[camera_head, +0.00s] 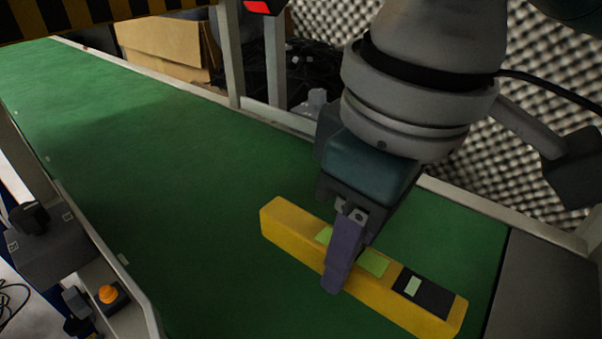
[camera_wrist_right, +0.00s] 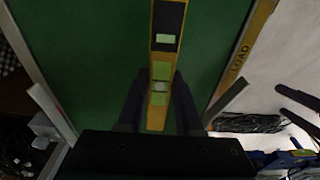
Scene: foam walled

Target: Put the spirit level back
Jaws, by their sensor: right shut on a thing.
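The spirit level (camera_head: 289,228) is a long yellow bar with green windows and a black patch near one end. It lies over the green belt at the lower right of the head view; whether it touches the belt I cannot tell. My right gripper (camera_head: 340,268) is shut on it around its middle, coming down from above. In the right wrist view, the level (camera_wrist_right: 169,18) runs up the picture between the two dark fingers of the right gripper (camera_wrist_right: 158,92). My left gripper is not in view.
The green conveyor belt (camera_head: 130,160) runs from upper left to lower right, mostly clear. A metal rail and post (camera_head: 275,60) edge its far side, with a cardboard box (camera_head: 165,45) beyond. A grey control box with an orange button (camera_head: 108,294) sits at the near left side.

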